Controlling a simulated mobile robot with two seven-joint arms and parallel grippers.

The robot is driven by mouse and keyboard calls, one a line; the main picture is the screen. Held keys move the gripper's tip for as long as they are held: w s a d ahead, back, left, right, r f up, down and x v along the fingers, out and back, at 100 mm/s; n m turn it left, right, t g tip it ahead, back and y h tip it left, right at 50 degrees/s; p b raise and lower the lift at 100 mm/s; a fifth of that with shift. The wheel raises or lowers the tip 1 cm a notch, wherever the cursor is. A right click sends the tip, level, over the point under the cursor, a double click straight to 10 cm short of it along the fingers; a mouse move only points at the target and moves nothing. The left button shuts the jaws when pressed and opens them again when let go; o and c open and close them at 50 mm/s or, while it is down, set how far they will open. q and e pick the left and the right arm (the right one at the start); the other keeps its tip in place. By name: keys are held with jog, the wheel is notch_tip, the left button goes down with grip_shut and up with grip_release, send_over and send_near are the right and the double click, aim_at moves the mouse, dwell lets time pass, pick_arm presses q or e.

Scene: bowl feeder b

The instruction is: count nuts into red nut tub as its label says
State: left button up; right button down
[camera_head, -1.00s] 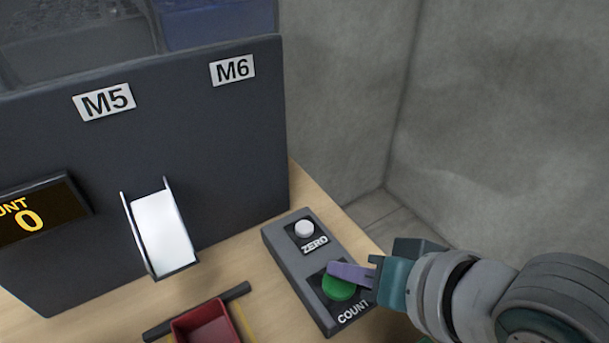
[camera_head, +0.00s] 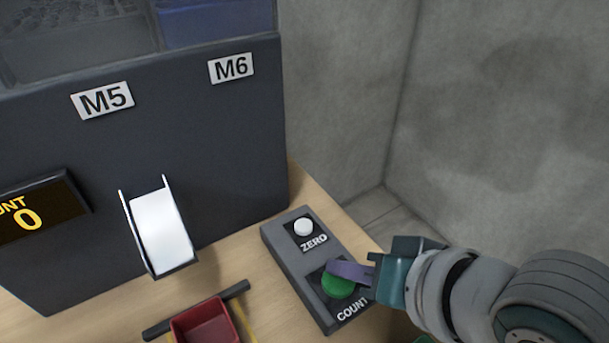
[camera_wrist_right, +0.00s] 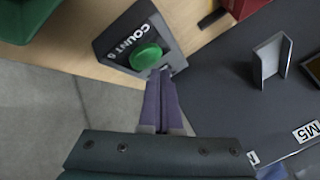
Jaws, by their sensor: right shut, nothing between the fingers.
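The red tub (camera_head: 205,325) stands on the table below the chute, cut off by the bottom edge in the head view; it looks empty and its label is not in view. The dark feeder (camera_head: 225,140) carries M5 and M6 plates. Its display (camera_head: 38,208) reads 0. The white chute (camera_head: 162,232) is empty. The control box (camera_head: 292,262) has a white ZERO button (camera_head: 304,227) and a green COUNT button (camera_head: 338,286), also in the right wrist view (camera_wrist_right: 145,56). My right gripper (camera_head: 334,270) is shut and empty, its fingertips at the green button; I cannot tell whether they touch it.
A dark bar (camera_head: 196,311) lies on the wooden table (camera_head: 235,265) behind the tub. Bins (camera_head: 80,50) sit on top of the feeder behind clear panels. Grey walls (camera_head: 490,110) stand at the back and right. A green object (camera_wrist_right: 25,18) shows at the wrist view's corner.

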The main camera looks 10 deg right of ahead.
jog(key=shift+f, duration=0.15)
jog(key=shift+f, duration=0.3)
jog(key=shift+f+b, duration=0.3)
jog(key=shift+f, duration=0.15)
dwell(0.7)
jog(key=shift+r, duration=0.1)
jog(key=shift+r+p, duration=0.8)
jog(key=shift+p, duration=0.3)
